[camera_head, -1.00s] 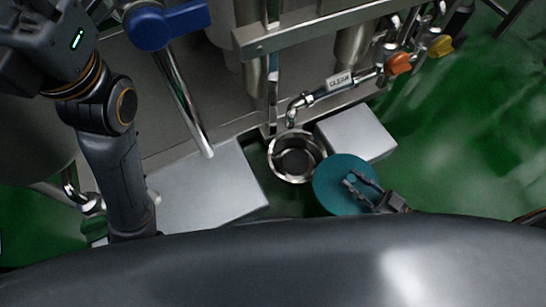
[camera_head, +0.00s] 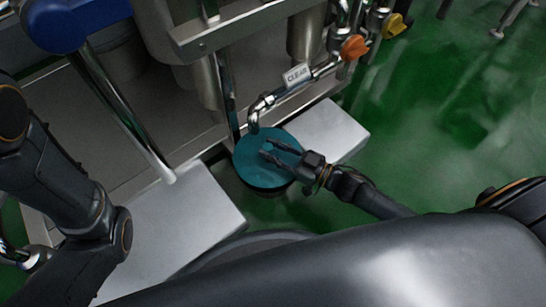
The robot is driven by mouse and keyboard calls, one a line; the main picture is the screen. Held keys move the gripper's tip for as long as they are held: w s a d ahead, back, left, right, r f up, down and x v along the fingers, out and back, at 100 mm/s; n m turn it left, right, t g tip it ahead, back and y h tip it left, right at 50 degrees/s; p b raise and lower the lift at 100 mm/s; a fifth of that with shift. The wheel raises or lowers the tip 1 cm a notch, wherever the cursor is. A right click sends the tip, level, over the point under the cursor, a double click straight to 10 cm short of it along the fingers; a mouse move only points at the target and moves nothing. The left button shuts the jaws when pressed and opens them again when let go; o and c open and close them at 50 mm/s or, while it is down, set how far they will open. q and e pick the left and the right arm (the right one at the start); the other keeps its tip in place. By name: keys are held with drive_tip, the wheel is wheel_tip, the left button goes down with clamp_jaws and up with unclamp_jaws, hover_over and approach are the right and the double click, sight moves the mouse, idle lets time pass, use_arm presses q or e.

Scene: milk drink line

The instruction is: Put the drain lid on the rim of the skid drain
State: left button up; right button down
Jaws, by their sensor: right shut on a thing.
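The drain lid (camera_head: 247,170), a round teal disc, lies over the place of the skid drain in the head view, below the end of the bent steel pipe. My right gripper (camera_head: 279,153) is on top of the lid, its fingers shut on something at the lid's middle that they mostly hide. The drain's rim is hidden under the lid, so I cannot tell whether the lid touches it or hovers just above.
Flat grey blocks stand on both sides of the drain, one at left (camera_head: 185,222) and one at right (camera_head: 326,130). The bent steel pipe (camera_head: 256,112) with the CLEAR tag hangs close to the lid. Orange (camera_head: 354,47) and yellow (camera_head: 395,25) valve handles sit above. Green floor is open at right.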

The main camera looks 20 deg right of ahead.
wheel_tip(320, 180, down, 3)
drive_tip(key=b, duration=0.2)
drive_tip(key=shift+f+b, duration=0.1)
drive_tip(key=shift+b, duration=0.25)
drive_tip(key=c, duration=1.1)
unclamp_jaws()
drive_tip(key=shift+o, duration=0.2)
